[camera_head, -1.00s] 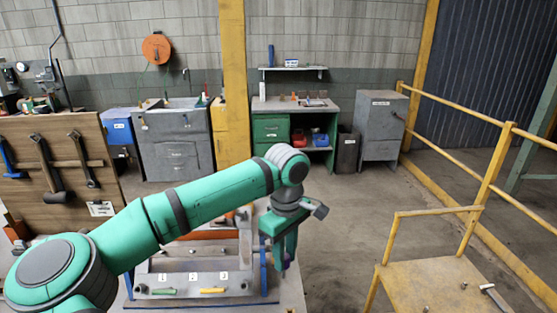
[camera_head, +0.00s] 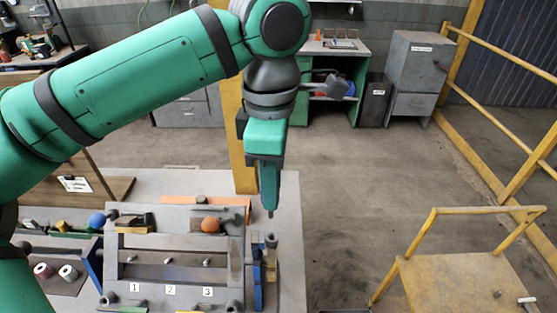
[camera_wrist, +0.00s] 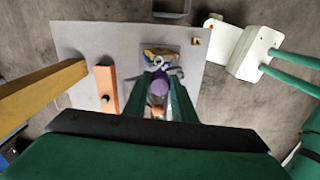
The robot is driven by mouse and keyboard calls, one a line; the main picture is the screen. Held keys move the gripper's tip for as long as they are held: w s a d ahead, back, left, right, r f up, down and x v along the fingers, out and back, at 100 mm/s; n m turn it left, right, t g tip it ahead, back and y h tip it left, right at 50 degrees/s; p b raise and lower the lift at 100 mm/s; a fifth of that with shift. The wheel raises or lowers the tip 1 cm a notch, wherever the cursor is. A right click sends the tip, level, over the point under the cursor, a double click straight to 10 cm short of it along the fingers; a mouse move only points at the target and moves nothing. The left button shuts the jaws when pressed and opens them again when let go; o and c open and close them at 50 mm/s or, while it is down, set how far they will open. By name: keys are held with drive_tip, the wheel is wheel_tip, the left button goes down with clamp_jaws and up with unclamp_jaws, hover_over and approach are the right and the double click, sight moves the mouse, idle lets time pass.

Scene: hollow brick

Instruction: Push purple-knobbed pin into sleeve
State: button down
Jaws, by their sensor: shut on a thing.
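My gripper (camera_head: 269,212) hangs pointing down, above and behind the right end of the grey fixture (camera_head: 125,286). In the wrist view, the purple knob (camera_wrist: 159,88) of the pin sits between the two green fingers, which are shut on it. In the head view, only a short dark tip shows under the fingers. A pale ring (camera_wrist: 157,62) shows just beyond the fingertips in the wrist view, near a yellowish and dark block (camera_wrist: 163,50). I cannot tell whether this ring is the sleeve, or whether the pin touches it.
The fixture carries labels 1, 2 and 3. An orange ball (camera_head: 210,225) and a blue ball (camera_head: 97,220) stand near its back. An orange bar (camera_head: 180,200) lies behind it, by a yellow post (camera_head: 240,135). Yellow railings (camera_head: 485,212) stand right. Floor between is clear.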

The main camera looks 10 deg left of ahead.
sight(272, 216)
drive_tip(key=shift+w, duration=0.2)
drive_tip(key=shift+f, duration=2.7)
drive_tip(key=shift+s+f, duration=0.1)
drive_tip(key=shift+f, duration=3.05)
idle(0.4)
drive_tip(key=c, duration=1.4)
unclamp_jaws()
drive_tip(key=shift+r, duration=0.1)
wheel_tip(272, 216, up, 11)
drive_tip(key=shift+f, duration=0.15)
